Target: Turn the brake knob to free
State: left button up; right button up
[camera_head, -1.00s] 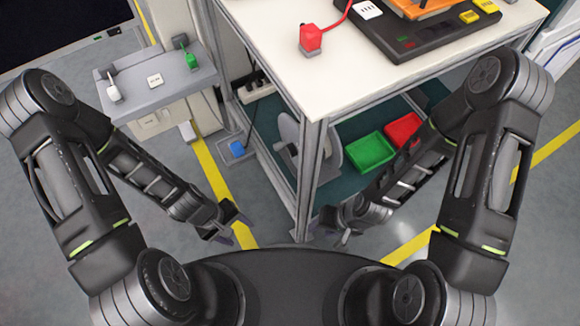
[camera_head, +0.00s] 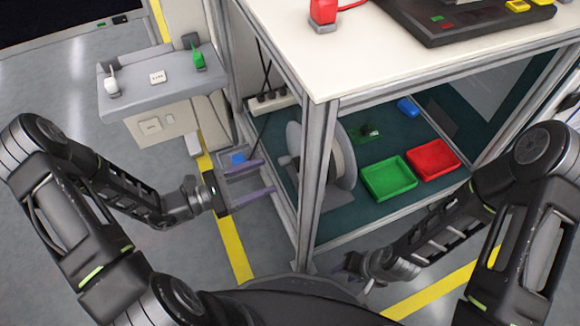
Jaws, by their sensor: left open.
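No part is clearly readable as the brake knob. A grey console (camera_head: 128,96) at upper left carries a white handle-like part (camera_head: 111,85), a green one (camera_head: 198,55) and a small white label (camera_head: 157,77) too small to read. My left gripper (camera_head: 266,178) is open and empty, its two purple fingers pointing right at the trolley's lower left side.
The white-topped trolley (camera_head: 300,60) has metal posts and a lower shelf with a grey reel (camera_head: 318,150), a green tray (camera_head: 388,180) and a red tray (camera_head: 433,160). A red part (camera_head: 323,12) stands on its top. Floor left of the yellow line is clear.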

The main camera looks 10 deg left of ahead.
aim_at(294, 166)
pick_arm(q)
jog(key=shift+d, duration=0.15)
jog(key=b+x, duration=0.2)
jog(key=x, duration=0.5)
jog(key=shift+w+d, duration=0.2)
jog(key=shift+d, duration=0.05)
grip_shut()
dwell(0.4)
